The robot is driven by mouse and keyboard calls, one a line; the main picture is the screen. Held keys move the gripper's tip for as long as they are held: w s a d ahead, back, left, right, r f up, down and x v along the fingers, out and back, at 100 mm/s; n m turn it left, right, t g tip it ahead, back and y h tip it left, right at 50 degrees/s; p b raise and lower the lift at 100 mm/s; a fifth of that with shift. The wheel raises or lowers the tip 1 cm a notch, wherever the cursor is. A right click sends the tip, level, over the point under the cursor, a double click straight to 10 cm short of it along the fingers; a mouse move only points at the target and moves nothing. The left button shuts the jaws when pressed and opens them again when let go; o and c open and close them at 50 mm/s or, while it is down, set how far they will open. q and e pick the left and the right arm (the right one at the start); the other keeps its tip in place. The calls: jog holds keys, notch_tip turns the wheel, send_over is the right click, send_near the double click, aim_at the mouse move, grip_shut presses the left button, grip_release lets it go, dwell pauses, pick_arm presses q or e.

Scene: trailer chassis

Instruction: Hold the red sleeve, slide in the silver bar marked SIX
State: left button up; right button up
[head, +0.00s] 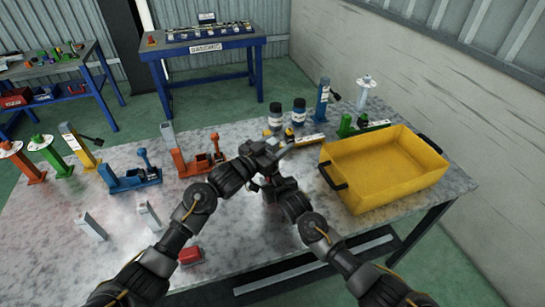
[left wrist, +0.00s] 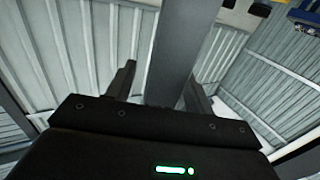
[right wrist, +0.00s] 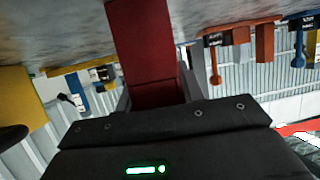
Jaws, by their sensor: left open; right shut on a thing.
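My left gripper (head: 264,150) is above the table near its middle, its fingers open on either side of a silver bar (left wrist: 182,45). The bar lies between the fingers in the left wrist view, with a gap beside it. No SIX marking is readable. My right gripper (right wrist: 155,88) is shut on the red sleeve (right wrist: 145,45), which sticks out past its fingers. In the head view my right gripper (head: 275,188) is just below the left one, and the arms mostly hide the sleeve. I cannot tell whether the bar is inside the sleeve.
Two light bars (head: 92,228) (head: 151,216) stand at the table's left front. A red block (head: 190,255) lies near the front edge. Blue (head: 133,178) and red-orange (head: 197,163) fixtures stand left of my grippers. A yellow crate (head: 385,170) fills the right side.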

pick_arm(q)
jog(key=shift+c, duration=0.2)
grip_shut()
notch_tip(320, 180, up, 7)
jog(key=m+g+h, duration=0.3)
jog(key=m+g, duration=0.1)
jog(key=g, duration=0.1)
jog(key=shift+s+d+g+h, duration=0.25)
jog(key=shift+s+g+h, duration=0.05)
jog(key=shift+s+h, duration=0.1)
dwell(0.5)
